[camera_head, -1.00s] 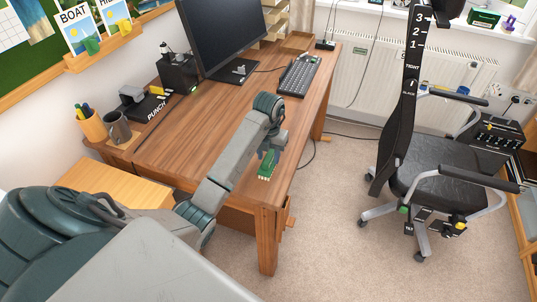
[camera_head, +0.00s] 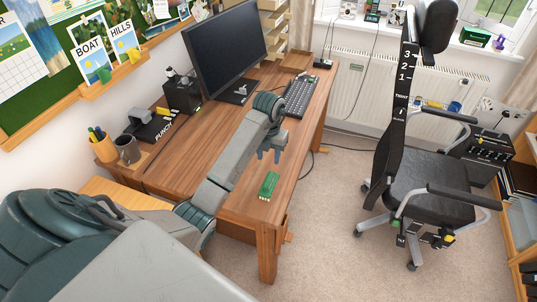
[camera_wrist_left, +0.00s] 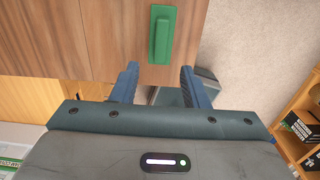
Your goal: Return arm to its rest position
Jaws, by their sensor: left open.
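My left arm reaches from the lower left over the wooden desk (camera_head: 238,200). Its gripper (camera_head: 270,155) is open and appears empty, above the desk near its right edge. In the left wrist view the two blue-grey fingers (camera_wrist_left: 159,68) stand apart with nothing between them. A small green oblong thing with pale marks at one end (camera_head: 268,186) lies on the desk near that edge, apart from the fingers. It also shows in the left wrist view (camera_wrist_left: 160,36), just beyond the fingertips. My right gripper is not in view.
A monitor (camera_head: 225,45) and keyboard (camera_head: 300,97) stand farther back on the desk. A pen cup (camera_head: 103,147), a mug (camera_head: 127,149) and a hole punch (camera_head: 150,125) are at its left. An office chair (camera_head: 425,185) stands right, with clear carpet (camera_head: 325,225) between.

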